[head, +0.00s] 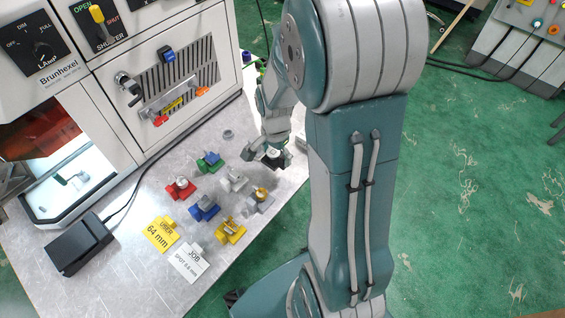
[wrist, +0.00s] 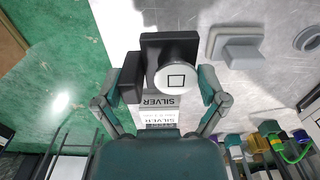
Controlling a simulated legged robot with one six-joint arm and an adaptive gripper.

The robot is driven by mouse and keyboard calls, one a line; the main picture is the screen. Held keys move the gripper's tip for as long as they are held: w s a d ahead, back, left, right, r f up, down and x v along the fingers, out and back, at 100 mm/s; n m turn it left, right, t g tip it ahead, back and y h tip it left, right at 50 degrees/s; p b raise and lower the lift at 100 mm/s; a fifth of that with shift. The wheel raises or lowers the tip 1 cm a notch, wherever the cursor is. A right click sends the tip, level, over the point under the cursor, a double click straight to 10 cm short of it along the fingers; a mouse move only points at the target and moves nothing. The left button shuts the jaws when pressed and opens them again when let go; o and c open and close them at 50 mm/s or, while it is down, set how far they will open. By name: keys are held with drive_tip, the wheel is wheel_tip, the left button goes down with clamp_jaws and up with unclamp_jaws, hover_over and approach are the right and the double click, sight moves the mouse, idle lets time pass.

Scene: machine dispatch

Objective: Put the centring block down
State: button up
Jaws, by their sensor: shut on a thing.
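My gripper (head: 268,156) is low over the right side of the metal table in the head view. In the wrist view my gripper (wrist: 170,88) is shut on a dark block with a round pale face marked with a square, which I take as the centring block (wrist: 155,47). It also shows as a small dark and pale piece in the head view (head: 273,154). Labels reading SILVER (wrist: 158,102) show between the fingers, just in front of the block. I cannot tell whether the block touches the table.
Several coloured blocks stand left of my gripper, including a green one (head: 209,161), a red one (head: 181,188) and a yellow one (head: 229,231). A yellow card (head: 160,234), a white card (head: 189,262) and a black box (head: 78,245) lie nearer the front. The machine (head: 150,45) stands behind.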

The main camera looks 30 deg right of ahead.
sight(283, 164)
drive_tip(key=shift+s+d+f, duration=0.1)
drive_tip(key=shift+d+f, duration=0.45)
drive_tip(key=shift+f, duration=0.1)
drive_tip(key=shift+d+f, duration=0.15)
drive_tip(key=shift+f, duration=0.8)
drive_tip(key=shift+d+f, duration=0.15)
drive_tip(key=shift+f, duration=0.8)
drive_tip(key=o, duration=0.9)
drive_tip(key=shift+c, duration=0.2)
